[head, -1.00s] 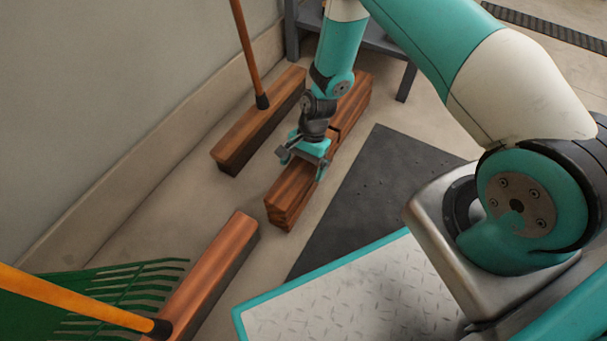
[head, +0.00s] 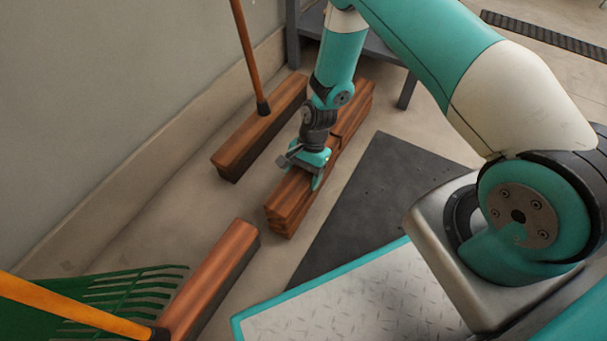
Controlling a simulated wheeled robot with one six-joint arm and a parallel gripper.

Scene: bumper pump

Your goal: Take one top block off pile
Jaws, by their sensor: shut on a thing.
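A pile of long reddish-brown wooden blocks (head: 281,219) lies on the floor in the middle of the head view, with layers showing at its near end. My gripper (head: 304,172) points down over the near part of the pile, with its fingers at the two long sides of the top block (head: 290,188). It is shut on this top block, which still appears to rest on the pile; I see no clear gap under it. A farther part of the pile (head: 356,108) extends behind my wrist. The far finger is partly hidden.
A broom with a wooden head (head: 245,142) stands left of the pile by the wall. A dark mat (head: 385,190) lies right of the pile. A grey bench (head: 372,38) stands behind.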

